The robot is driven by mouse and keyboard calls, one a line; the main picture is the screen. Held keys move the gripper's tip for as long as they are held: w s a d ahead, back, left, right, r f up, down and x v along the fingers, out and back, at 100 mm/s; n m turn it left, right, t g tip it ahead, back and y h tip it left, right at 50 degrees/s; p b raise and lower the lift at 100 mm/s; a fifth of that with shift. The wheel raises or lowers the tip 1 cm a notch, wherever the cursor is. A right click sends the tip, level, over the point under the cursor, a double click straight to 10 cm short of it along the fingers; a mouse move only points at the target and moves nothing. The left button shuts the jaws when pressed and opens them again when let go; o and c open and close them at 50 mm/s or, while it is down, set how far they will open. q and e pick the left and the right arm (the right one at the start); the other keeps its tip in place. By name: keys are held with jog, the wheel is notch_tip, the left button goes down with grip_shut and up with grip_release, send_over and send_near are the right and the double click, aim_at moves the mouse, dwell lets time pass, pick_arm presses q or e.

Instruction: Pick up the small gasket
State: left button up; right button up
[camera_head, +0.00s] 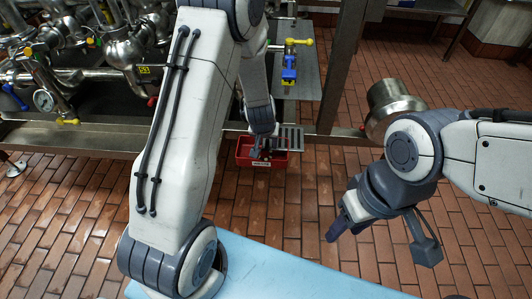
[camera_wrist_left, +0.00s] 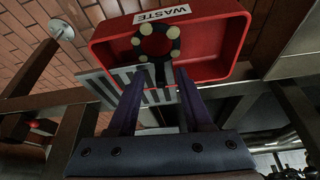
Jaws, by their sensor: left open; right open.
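My left gripper (camera_head: 262,150) is over the red bin in the head view. In the left wrist view its two fingers (camera_wrist_left: 158,85) are apart. A dark ring with cream spots (camera_wrist_left: 136,42), which looks like a gasket, shows against the red bin, beyond the fingertips. Which one is the small gasket is unclear. My right gripper (camera_head: 345,222) hangs over the floor at the right, empty.
The red bin (camera_wrist_left: 215,68), labelled WASTE, also shows in the head view (camera_head: 240,146). A slatted grey grate (camera_head: 296,137) is beside it. Steel pipes and valves (camera_head: 130,50) fill the left. A blue surface (camera_head: 290,275) is in front. Brick floor is clear at right.

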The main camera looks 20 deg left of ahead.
aim_at(267, 147)
pick_arm(q)
jog(key=shift+r, duration=0.1)
jog(key=shift+c, duration=0.3)
grip_shut()
jog(key=shift+r+p, duration=0.55)
notch_tip(267, 147, up, 3)
jog(key=p, duration=0.3)
jog(key=shift+r, duration=0.2)
jog(key=s+d+r+p, duration=0.6)
jog(key=d, duration=0.4)
jog(key=shift+s+r, duration=0.15)
jog(key=shift+r, duration=0.1)
